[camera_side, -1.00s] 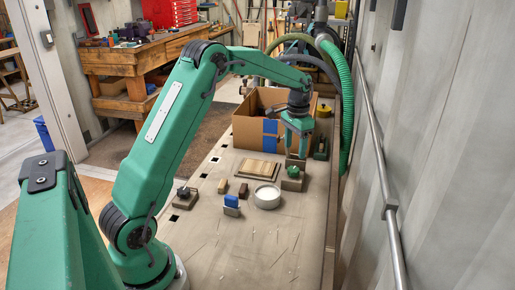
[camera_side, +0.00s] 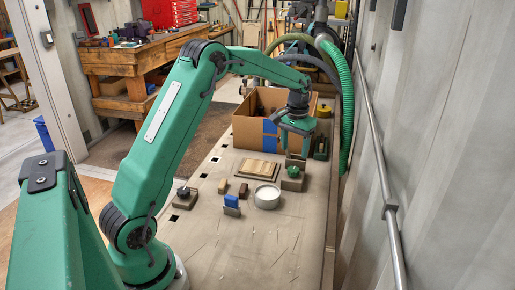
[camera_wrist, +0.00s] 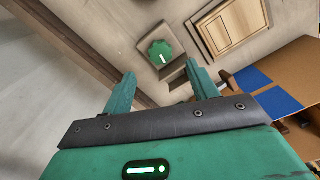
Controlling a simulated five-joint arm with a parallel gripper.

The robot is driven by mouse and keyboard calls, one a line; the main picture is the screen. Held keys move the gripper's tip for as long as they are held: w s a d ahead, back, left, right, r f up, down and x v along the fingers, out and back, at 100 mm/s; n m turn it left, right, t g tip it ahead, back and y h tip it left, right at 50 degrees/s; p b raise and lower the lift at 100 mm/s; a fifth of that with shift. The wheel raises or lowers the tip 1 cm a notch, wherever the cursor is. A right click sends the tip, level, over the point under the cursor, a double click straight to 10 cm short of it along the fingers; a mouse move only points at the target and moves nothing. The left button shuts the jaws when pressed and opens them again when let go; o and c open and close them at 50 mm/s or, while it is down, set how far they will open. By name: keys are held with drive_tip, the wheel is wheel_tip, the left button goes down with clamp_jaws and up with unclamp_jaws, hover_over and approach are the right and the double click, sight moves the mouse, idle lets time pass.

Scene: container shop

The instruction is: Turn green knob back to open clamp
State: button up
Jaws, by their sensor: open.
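The green knob (camera_side: 292,171) sits on a squat grey-brown block (camera_side: 292,184) on the bench. In the wrist view the knob (camera_wrist: 160,50) shows a short white mark on its face and lies just beyond the gap between the fingertips. My gripper (camera_side: 294,153) is open and empty, pointing down, above and behind the knob in the side view. In the wrist view its two green fingers (camera_wrist: 160,72) stand apart, and neither is seen touching the knob. A brown block (camera_side: 296,161) stands behind the knob, close under the fingers. The clamp's jaws cannot be made out.
A cardboard box (camera_side: 250,133) with blue tape stands behind, close to my gripper's left. The wall rail (camera_side: 384,190) runs along the right. The front bench is clear.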

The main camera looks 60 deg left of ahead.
sight(293, 169)
drive_tip(key=shift+f, duration=3.9)
drive_tip(key=c, duration=1)
